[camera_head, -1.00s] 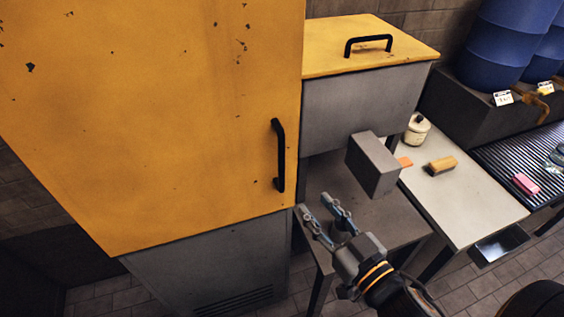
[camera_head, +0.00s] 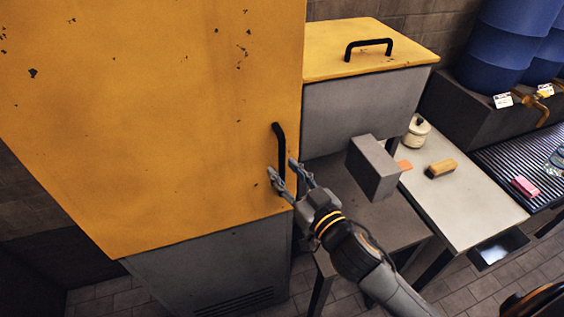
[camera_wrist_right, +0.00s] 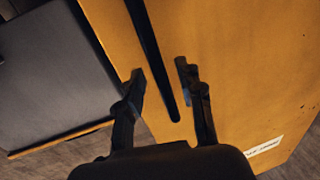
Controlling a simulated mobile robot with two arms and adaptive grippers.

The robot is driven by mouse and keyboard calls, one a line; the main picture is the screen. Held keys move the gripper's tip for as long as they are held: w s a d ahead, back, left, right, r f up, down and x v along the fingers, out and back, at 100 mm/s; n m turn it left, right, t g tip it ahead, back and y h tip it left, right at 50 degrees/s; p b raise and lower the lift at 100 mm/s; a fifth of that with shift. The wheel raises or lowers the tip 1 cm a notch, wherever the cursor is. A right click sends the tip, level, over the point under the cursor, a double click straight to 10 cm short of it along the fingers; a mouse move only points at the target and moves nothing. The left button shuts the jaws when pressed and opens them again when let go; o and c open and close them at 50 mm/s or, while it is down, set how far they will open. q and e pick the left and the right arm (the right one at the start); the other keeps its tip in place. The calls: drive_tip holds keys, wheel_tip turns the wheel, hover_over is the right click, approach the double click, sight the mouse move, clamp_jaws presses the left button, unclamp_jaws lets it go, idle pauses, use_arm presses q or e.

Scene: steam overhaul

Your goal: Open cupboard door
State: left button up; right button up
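The cupboard door (camera_head: 150,110) is a large yellow panel with chipped paint, and it looks shut. Its black vertical bar handle (camera_head: 278,150) is near the door's right edge. My right gripper (camera_head: 281,171) is open at the lower part of the handle. In the right wrist view the open fingers (camera_wrist_right: 163,88) have the handle (camera_wrist_right: 155,55) between them, with gaps on both sides. The door (camera_wrist_right: 235,60) fills much of that view. My left gripper is not in view.
A grey box with a yellow lid (camera_head: 345,50) adjoins the cupboard on the right. A grey block (camera_head: 373,168) is close to my right arm, above a dark table (camera_head: 395,215). A pale table (camera_head: 470,205) holds a brush (camera_head: 441,168) and a cream pot (camera_head: 417,132).

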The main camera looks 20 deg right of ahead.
drive_tip(key=shift+x, duration=1)
drive_tip(key=shift+s, duration=0.1)
clamp_jaws()
drive_tip(key=shift+a, duration=0.1)
